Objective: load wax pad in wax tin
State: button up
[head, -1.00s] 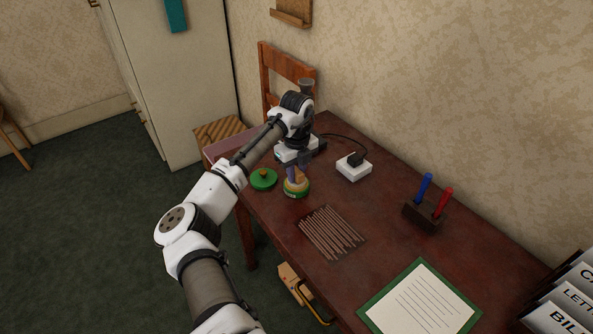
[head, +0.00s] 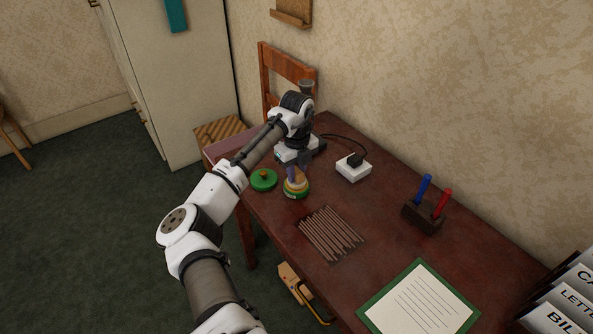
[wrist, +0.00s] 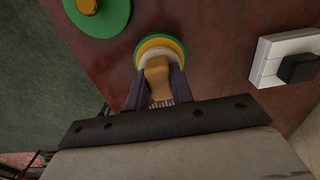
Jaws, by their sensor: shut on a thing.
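My gripper (wrist: 158,90) is shut on the tan handle of the wax pad (wrist: 158,70), with a dark purple finger on each side. In the head view my gripper (head: 298,173) points down over the wax tin (head: 295,194), a round green tin with yellow inside. The pad's pale lower part is at the tin's mouth, inside the green and yellow rings in the wrist view (wrist: 172,43). The fingers and handle hide part of the tin, and I cannot tell whether the pad touches its bottom.
A green lid with a knob (head: 263,180) lies left of the tin. A white socket box (head: 353,170) with a black plug and cable stands to the right. Several thin brown sticks (head: 331,233) lie in front. A holder (head: 421,217) has blue and red handled tools.

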aim_at(296, 170)
jog(key=shift+r+p, duration=2.25)
jog(key=shift+r, duration=0.95)
jog(key=shift+f, duration=0.1)
